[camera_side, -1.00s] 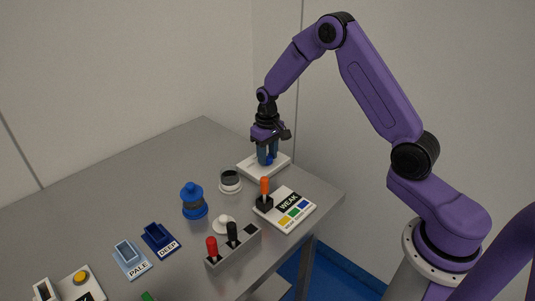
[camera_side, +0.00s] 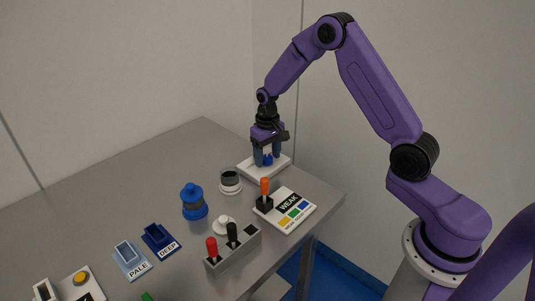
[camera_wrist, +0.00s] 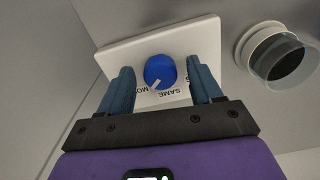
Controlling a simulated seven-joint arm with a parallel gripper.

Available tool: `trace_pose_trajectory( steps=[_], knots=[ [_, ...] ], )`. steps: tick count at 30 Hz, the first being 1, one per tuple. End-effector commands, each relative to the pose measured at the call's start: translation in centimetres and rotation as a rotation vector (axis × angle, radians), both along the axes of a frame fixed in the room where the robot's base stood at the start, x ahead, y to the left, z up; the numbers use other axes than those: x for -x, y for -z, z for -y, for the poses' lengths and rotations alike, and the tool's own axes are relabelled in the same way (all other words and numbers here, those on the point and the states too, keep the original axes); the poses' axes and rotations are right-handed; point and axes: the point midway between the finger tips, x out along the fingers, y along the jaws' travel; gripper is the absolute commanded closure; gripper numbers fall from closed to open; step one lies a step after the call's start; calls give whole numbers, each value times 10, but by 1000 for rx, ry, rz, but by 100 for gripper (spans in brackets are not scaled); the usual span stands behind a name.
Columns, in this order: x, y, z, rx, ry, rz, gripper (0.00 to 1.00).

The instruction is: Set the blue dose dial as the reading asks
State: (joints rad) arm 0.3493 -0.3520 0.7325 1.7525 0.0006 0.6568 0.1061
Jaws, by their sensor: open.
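The blue dose dial (camera_wrist: 159,71) sits on a white base plate (camera_wrist: 110,58), which is also at the table's back right corner in the side view (camera_side: 281,168). A white pointer mark on the dial points down and left in the wrist view, between a partly hidden label starting "MO" and the label "SAME". Another label at the right is mostly hidden by a finger. My gripper (camera_wrist: 160,80) is open, its blue fingers on either side of the dial with gaps. The reading panel (camera_side: 287,212) shows "WEAK" above yellow, green and blue patches.
An orange-handled lever (camera_side: 265,187) stands on the panel's left. A dark-topped white round cup (camera_side: 230,180) is close to the dial plate. A blue tub (camera_side: 193,202), a red-and-black lever box (camera_side: 235,249), and PALE (camera_side: 132,261) and DEEP (camera_side: 160,240) carriers stand farther left.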

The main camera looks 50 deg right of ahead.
Motion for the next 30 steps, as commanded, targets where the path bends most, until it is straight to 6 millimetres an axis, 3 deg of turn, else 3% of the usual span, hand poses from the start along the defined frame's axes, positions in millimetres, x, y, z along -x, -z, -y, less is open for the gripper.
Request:
trace_pose_trajectory(
  steps=[8,24,30],
  knots=[
    [-1,-21,0,0,-1,4,36],
    [-1,-132,0,1,-1,5,36],
    [-1,-162,0,0,0,3,36]
  ],
)
